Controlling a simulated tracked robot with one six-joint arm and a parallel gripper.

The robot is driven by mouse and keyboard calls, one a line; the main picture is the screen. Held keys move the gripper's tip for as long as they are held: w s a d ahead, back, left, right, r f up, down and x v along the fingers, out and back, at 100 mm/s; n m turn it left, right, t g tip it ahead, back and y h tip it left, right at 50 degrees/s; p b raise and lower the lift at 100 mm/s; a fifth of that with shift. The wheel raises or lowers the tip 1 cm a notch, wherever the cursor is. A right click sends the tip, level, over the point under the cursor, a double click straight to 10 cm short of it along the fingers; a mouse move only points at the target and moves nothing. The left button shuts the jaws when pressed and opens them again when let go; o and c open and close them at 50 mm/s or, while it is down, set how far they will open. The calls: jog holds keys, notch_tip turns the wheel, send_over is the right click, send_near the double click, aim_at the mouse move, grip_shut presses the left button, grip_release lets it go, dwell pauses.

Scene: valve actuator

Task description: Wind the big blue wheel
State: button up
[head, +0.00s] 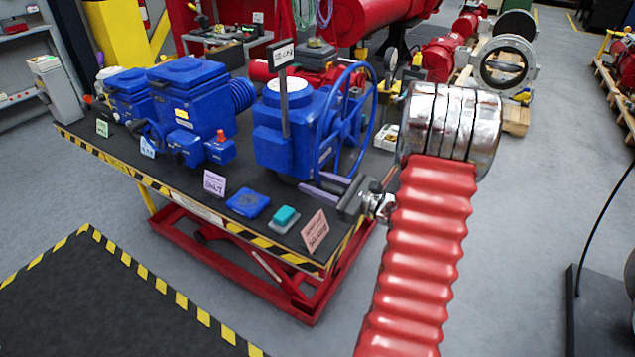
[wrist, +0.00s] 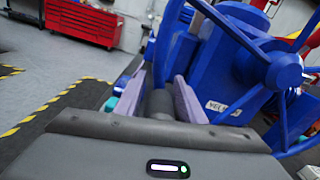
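The big blue wheel (head: 345,118) is a spoked handwheel standing upright on the right side of a blue actuator (head: 285,130) on the table. In the wrist view the wheel's hub (wrist: 286,70) is at the right, and spokes and rim cross the upper part. My gripper (head: 313,187) is low by the wheel's bottom edge, its two purple fingers apart and pointing left. In the wrist view my gripper (wrist: 160,74) is open, with blue rim just beyond or between the fingertips. I cannot tell whether it touches.
The table (head: 180,195) has a striped edge and carries other blue actuators (head: 185,95), a blue box (head: 248,203), a teal block (head: 285,215) and label cards (head: 315,230). Red machinery (head: 365,20) stands behind. Grey floor (head: 540,200) is clear at the right.

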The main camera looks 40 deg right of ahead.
grip_shut()
